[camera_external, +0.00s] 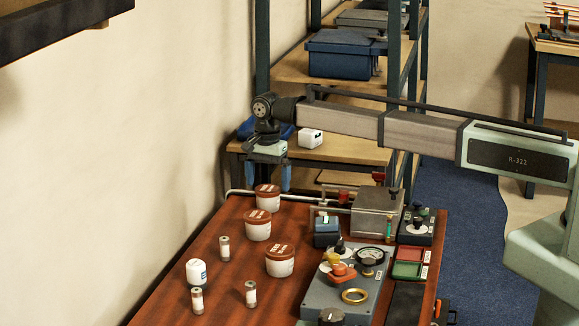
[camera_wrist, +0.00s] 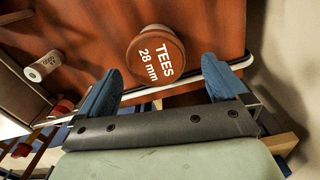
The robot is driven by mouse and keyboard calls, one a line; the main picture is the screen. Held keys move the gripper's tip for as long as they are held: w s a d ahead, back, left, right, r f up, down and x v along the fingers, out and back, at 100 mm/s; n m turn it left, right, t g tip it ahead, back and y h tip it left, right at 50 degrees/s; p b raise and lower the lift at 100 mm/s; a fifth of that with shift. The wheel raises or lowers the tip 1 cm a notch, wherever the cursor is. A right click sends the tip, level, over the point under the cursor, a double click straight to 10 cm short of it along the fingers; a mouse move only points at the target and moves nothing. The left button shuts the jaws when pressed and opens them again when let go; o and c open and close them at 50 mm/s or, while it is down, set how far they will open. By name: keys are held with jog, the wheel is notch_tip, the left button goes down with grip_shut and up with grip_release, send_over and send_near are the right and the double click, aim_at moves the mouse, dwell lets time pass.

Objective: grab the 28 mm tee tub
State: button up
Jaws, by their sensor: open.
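The 28 mm tee tub (camera_wrist: 157,57) has a round brown lid reading "TEES 28 mm" and shows in the wrist view just beyond and between my fingertips. In the external view the tub nearest my gripper (camera_external: 267,198), white with a brown lid at the table's far end, appears to be the same one; its lettering is too small to read there. My gripper (camera_external: 265,180) is open and empty, its blue fingers pointing down above that tub. In the wrist view my gripper (camera_wrist: 160,65) has its fingers spread to either side of the tub, apart from it.
Two similar brown-lidded tubs (camera_external: 257,225) (camera_external: 279,260) stand nearer on the wooden table (camera_external: 225,285). Several small vials and a white jar (camera_external: 196,272) stand at left. A metal box (camera_external: 377,211) and a control panel (camera_external: 338,295) fill the right side. A pale pipe (camera_wrist: 150,93) runs along the table edge.

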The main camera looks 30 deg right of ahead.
aim_at(268, 189)
jog(key=shift+s+a+f, duration=0.15)
jog(key=shift+s+f, duration=0.05)
jog(key=shift+f, duration=1.1)
jog(key=shift+s+a+f, duration=0.1)
jog(key=shift+s+f, duration=0.05)
jog(key=shift+f, duration=1.1)
jog(key=shift+c, duration=0.4)
jog(key=c, duration=1.3)
